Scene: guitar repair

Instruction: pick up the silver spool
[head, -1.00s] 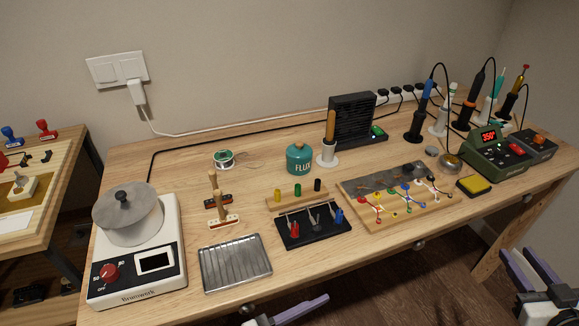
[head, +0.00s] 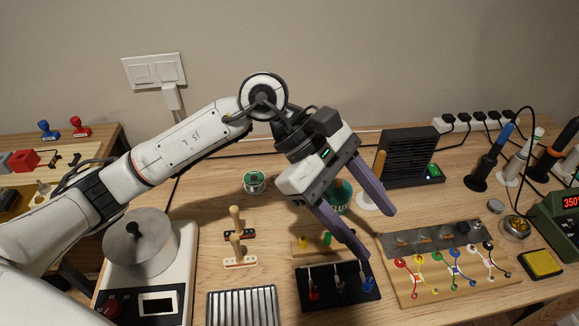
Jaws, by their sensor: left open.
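The silver spool (head: 254,184) is a small round reel with a green top. It stands upright on the wooden table, toward the back, left of my left gripper. My left gripper (head: 378,234) hangs over the table from the left arm. Its two purple fingers are spread apart with nothing between them. The fingertips are well to the right of the spool and apart from it. My right gripper is not in view.
The teal flux jar (head: 339,197) is partly hidden behind my left fingers. Bare table surrounds the spool.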

